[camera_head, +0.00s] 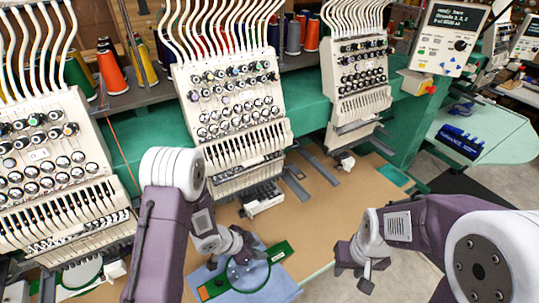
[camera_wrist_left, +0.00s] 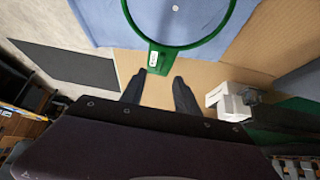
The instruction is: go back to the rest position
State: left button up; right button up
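My left gripper (camera_head: 243,250) is over the tan table at the lower middle of the head view, by a green embroidery hoop (camera_head: 217,283) on blue cloth. In the left wrist view its two dark fingers (camera_wrist_left: 159,88) stand apart with nothing between them. The hoop's green bracket (camera_wrist_left: 156,58) lies just beyond the fingertips. My right gripper (camera_head: 354,266) is at the lower right of the head view, past the table's right edge and away from the hoop; its fingers are too small and dark to read.
White multi-needle embroidery heads (camera_head: 228,100) line the green machine beam (camera_head: 307,101). A control panel (camera_head: 450,38) hangs at the upper right. Thread cones (camera_head: 112,72) stand behind. A white presser part (camera_head: 262,200) is near my left gripper. Grey floor (camera_head: 405,262) is open at right.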

pick_arm(q)
jog(key=w+a+r+n+t+y+b, duration=0.2)
jog(key=w+a+r, duration=0.1)
jog(key=r, duration=0.3)
jog(key=w+a+r+n+t+y+b, duration=0.1)
jog(key=w+a+r+n+t, duration=0.1)
jog(key=w+a+r, duration=0.3)
jog(key=s+a+n+g+y, duration=0.1)
jog(key=s+n+g, duration=0.2)
jog(key=s, duration=0.6)
jog(key=s+a+f+n+g+y, duration=0.1)
jog(key=s+a+n+g, duration=0.1)
jog(key=s, duration=0.8)
jog(key=shift+f+n+g+y+b, duration=0.25)
jog(key=shift+n+g+y+b, duration=0.1)
jog(key=shift+n+g, duration=0.7)
jog(key=shift+s, duration=0.25)
jog(key=shift+w, duration=0.15)
